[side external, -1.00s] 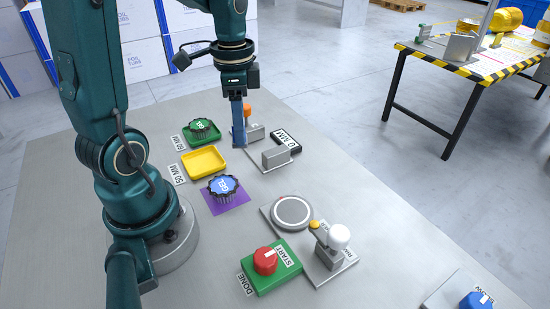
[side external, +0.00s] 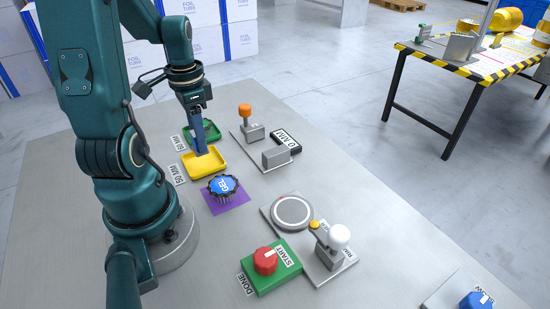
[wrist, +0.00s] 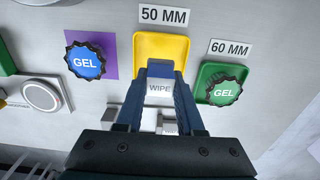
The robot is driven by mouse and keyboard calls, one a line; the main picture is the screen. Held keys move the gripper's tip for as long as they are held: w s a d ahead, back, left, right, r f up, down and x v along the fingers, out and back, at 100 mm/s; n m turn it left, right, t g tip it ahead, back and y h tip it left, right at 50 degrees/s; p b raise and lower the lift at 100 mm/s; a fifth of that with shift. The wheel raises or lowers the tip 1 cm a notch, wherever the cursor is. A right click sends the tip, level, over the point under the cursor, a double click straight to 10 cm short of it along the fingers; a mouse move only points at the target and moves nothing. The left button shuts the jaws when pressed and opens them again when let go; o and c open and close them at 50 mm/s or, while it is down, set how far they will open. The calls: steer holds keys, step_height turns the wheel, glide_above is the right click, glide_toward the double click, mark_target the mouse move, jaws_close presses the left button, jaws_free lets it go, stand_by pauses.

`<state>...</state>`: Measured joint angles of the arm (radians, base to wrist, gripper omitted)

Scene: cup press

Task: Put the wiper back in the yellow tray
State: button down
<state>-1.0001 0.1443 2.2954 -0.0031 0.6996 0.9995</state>
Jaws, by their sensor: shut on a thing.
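My gripper (side external: 202,146) points down over the yellow tray (side external: 212,166), close to its far side in the side view. In the wrist view my gripper (wrist: 161,76) is shut on the wiper (wrist: 159,88), a pale block marked "WIPE", held between the blue fingers. The wiper overlaps the near part of the yellow tray (wrist: 163,42) there. I cannot tell whether it touches the tray floor. In the side view the fingers hide the wiper. The visible part of the tray is empty.
A green tray (wrist: 209,70) with a green GEL cup (wrist: 224,92) stands right beside the yellow tray. A blue GEL cup (side external: 223,187) sits on a purple pad (side external: 236,204) on the other side. A fixture with an orange knob (side external: 245,109) stands to the right.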

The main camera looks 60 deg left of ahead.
steer(key=shift+f, duration=1.55)
steer(key=shift+f, duration=0.15)
steer(key=c, duration=0.5)
jaws_free()
step_height(320, 180, up, 12)
steer(key=shift+r, duration=0.1)
steer(key=shift+w+d+r, duration=0.15)
steer(key=shift+d, duration=0.1)
steer(key=d+t, duration=0.2)
steer(key=d, duration=0.4)
steer(key=w+d+r+t, duration=0.1)
steer(key=d, duration=0.5)
steer(key=d+t, duration=0.2)
steer(key=d, duration=0.4)
steer(key=shift+w+r+t, duration=0.15)
steer(key=shift+r+t, duration=0.15)
